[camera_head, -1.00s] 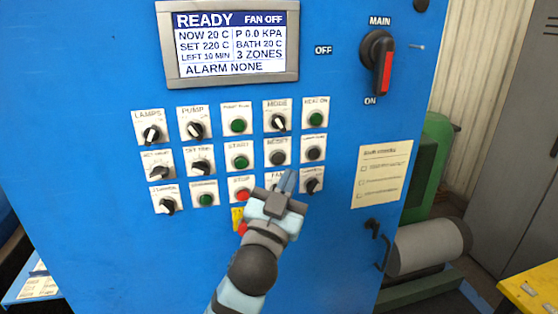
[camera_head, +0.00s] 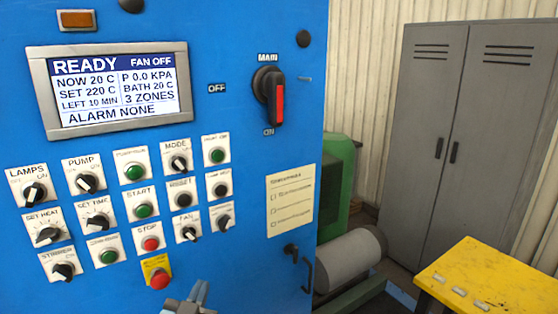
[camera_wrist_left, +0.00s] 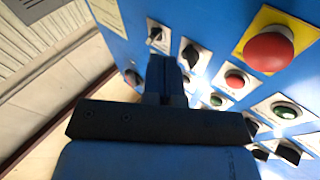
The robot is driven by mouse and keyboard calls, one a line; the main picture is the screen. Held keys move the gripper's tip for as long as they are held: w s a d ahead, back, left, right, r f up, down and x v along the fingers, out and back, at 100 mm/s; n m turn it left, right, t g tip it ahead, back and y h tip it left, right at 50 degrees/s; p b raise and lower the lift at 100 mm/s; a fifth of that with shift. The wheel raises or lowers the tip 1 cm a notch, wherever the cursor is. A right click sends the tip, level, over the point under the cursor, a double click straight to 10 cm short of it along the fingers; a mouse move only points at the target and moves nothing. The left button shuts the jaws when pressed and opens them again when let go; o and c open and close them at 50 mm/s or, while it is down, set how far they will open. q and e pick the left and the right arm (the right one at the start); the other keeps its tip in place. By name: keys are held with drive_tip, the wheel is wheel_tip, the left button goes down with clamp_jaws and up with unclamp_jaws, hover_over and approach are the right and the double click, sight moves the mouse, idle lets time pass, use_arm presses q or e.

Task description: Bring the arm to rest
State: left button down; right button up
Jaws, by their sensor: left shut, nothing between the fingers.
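My left gripper (camera_head: 198,292) shows at the bottom edge of the head view, in front of the blue control panel (camera_head: 235,150), just right of and below the red button on the yellow plate (camera_head: 159,280). In the left wrist view its shut fingers (camera_wrist_left: 165,72) point toward the panel, with nothing held. The red button (camera_wrist_left: 268,50) is at the upper right there. Whether the fingertips touch the panel cannot be told. Most of the left arm is out of the head view. My right gripper is not in view.
The screen (camera_head: 115,92) reads READY, FAN OFF, ALARM NONE. Several knobs and buttons sit below it. The main switch (camera_head: 270,92) is at the panel's upper right. A grey cabinet (camera_head: 425,130) and a yellow table (camera_head: 490,280) stand to the right.

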use_arm(q)
drive_tip(key=s+a+f+g, duration=0.1)
drive_tip(key=s+f+g, duration=0.3)
drive_tip(key=s+f, duration=0.6)
drive_tip(key=s+a+f+g+h, duration=0.1)
drive_tip(key=s+f+g, duration=0.3)
drive_tip(key=s+f, duration=0.7)
wheel_tip(320, 180, down, 10)
drive_tip(key=shift+s+a+f+n+g, duration=0.2)
drive_tip(key=shift+s+a+n+g, duration=0.15)
drive_tip(key=shift+a, duration=0.3)
drive_tip(key=shift+w, duration=0.15)
